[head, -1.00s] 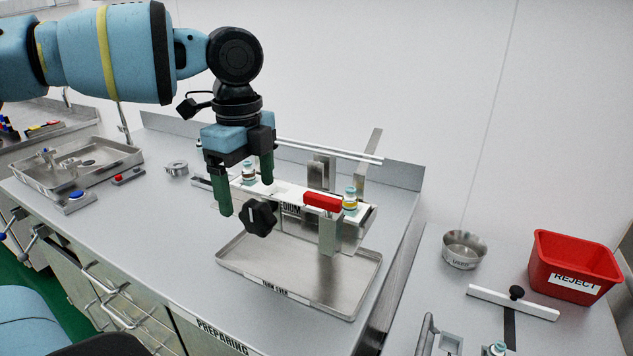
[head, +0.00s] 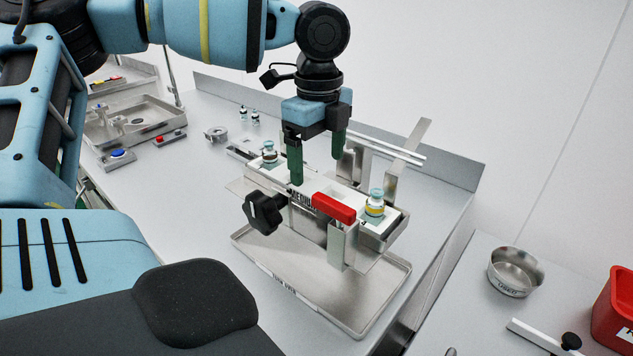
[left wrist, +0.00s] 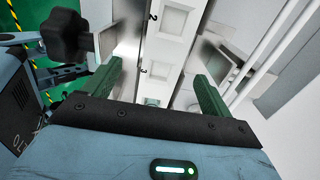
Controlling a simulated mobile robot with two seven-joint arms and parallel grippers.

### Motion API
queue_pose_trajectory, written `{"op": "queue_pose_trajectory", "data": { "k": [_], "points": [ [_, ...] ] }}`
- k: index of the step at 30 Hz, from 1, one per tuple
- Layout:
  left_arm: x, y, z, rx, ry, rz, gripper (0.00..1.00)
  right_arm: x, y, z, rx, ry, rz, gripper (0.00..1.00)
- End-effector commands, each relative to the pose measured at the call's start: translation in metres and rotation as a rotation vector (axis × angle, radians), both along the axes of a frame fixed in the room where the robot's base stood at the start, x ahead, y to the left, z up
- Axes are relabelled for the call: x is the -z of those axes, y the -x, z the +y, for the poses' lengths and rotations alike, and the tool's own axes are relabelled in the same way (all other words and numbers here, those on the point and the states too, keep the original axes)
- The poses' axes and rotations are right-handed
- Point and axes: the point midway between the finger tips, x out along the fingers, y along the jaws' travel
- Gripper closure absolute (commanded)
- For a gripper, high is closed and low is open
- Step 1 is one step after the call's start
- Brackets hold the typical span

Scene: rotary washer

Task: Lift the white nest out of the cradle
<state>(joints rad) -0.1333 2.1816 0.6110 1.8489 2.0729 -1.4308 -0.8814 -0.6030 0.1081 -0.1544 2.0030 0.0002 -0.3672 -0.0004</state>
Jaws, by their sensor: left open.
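The white nest (head: 349,189) is a long white bar seated in the metal cradle (head: 365,262), with a capped vial (head: 268,154) near its left end and another vial (head: 375,203) near its right end. My left gripper (head: 317,168) points down over the middle of the nest, its green fingers open. In the left wrist view, the nest (left wrist: 172,52) runs between the two fingers, which stand apart on either side. Contact with it is not clear. A red handle (head: 333,207) and a black knob (head: 262,212) are on the cradle's front side. My right gripper is not seen.
A steel tray (head: 385,290) lies under the cradle. Metal rods and an upright plate (head: 408,150) stand behind it. Two small vials (head: 248,116) and a metal ring (head: 216,134) are at the back left. A steel bowl (head: 515,271) and red bin (head: 615,310) are at right.

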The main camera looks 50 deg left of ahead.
Motion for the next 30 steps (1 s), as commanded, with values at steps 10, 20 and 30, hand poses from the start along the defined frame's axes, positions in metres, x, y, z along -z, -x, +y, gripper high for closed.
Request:
{"op": "queue_pose_trajectory", "data": {
  "k": [10,20,30],
  "points": [
    [0.022,-0.002,0.008,-0.001,0.001,0.002,0.15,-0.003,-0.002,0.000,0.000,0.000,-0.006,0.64],
    [0.054,-0.004,0.012,0.001,-0.001,-0.001,0.15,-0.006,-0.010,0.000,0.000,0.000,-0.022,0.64],
    [0.055,-0.004,0.013,0.000,0.000,-0.002,0.31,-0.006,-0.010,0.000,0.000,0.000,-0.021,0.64]
  ]
}}
